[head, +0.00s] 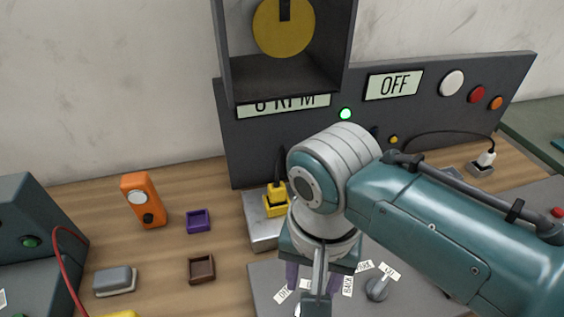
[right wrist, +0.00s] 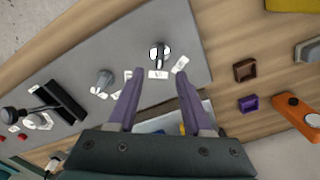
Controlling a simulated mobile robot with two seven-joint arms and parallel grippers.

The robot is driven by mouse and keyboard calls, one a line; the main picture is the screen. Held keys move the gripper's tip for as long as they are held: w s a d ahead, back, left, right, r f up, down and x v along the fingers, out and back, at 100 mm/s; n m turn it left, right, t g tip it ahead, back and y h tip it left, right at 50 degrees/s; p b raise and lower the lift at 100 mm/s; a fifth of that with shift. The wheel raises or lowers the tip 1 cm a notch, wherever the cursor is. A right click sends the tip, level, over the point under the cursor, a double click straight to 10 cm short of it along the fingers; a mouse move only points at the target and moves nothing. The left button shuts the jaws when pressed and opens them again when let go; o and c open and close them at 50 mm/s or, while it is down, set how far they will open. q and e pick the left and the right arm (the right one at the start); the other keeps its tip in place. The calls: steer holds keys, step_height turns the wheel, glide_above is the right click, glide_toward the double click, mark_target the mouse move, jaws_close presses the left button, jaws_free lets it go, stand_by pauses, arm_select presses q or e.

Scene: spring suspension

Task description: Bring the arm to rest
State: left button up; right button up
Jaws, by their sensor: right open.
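My right arm reaches in from the right in the head view, with its teal forearm over the workbench. My right gripper (head: 314,287) points down over a grey plate (head: 262,291), and the wrist hides part of that plate. In the right wrist view the two purple fingers of the gripper (right wrist: 160,84) are spread apart with nothing between them. Beyond the fingertips a knob (right wrist: 159,53) with white labels shows on the grey plate. Another grey knob (head: 377,289) stands right of the gripper in the head view. My left gripper is not in view.
A dark control panel (head: 428,108) with an OFF display, a lit green lamp (head: 345,114) and a yellow disc (head: 283,28) stands behind. A yellow plug (head: 276,204) sits on a metal box. An orange device (head: 143,201), a purple tray (head: 198,221) and a brown tray (head: 201,270) stand left.

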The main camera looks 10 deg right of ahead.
steer(key=shift+r, duration=1.1)
